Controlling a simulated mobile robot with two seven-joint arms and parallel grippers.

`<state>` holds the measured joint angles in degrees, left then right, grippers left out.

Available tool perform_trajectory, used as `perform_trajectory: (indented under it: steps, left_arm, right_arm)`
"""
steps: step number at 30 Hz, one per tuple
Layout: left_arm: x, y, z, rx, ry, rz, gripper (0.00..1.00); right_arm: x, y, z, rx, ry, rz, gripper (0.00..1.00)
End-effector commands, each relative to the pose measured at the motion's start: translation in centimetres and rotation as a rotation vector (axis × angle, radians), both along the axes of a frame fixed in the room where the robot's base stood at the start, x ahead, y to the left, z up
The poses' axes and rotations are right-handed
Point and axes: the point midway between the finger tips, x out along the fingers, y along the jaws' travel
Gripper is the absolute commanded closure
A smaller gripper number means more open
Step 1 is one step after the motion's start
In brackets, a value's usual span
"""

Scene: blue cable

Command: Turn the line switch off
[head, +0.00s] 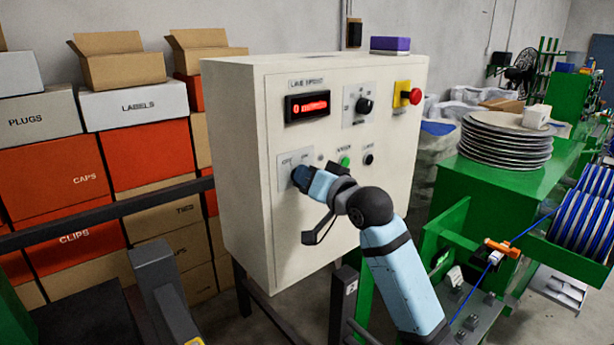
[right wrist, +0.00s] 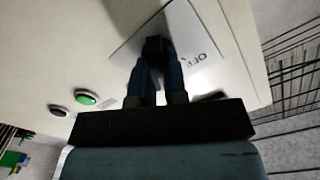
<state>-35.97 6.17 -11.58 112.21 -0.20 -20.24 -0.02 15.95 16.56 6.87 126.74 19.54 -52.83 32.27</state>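The line switch is a dark knob (right wrist: 155,46) on a pale plate marked OFF on the front of a cream control cabinet (head: 240,150). The plate (head: 286,178) shows left of my right gripper in the head view. My right gripper (head: 301,178) is at the plate, its arm reaching up from the lower right. In the right wrist view its two blue fingers (right wrist: 158,72) stand on either side of the knob and close in on it. The gripper hides most of the knob, so its exact angle cannot be told. My left gripper is not in view.
The panel also has a red-lit display (head: 308,105), a black dial (head: 364,105), a green button (head: 345,161) and a red stop button (head: 415,96). A black handle (head: 318,232) juts out below the gripper. Stacked boxes (head: 150,145) stand left; a green machine (head: 500,190) stands right.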

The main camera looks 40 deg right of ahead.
Motion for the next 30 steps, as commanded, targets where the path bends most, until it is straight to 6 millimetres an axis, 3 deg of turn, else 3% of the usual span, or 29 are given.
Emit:
perform_trajectory:
  steps: [14,30]
  left_arm:
    - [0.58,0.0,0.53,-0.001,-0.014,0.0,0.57]
    - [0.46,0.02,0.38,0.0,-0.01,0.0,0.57]
  right_arm:
    - [0.02,0.04,0.03,-0.051,-0.003,0.0,1.0]
    - [-0.01,0.26,0.15,-0.483,-0.039,0.0,1.0]
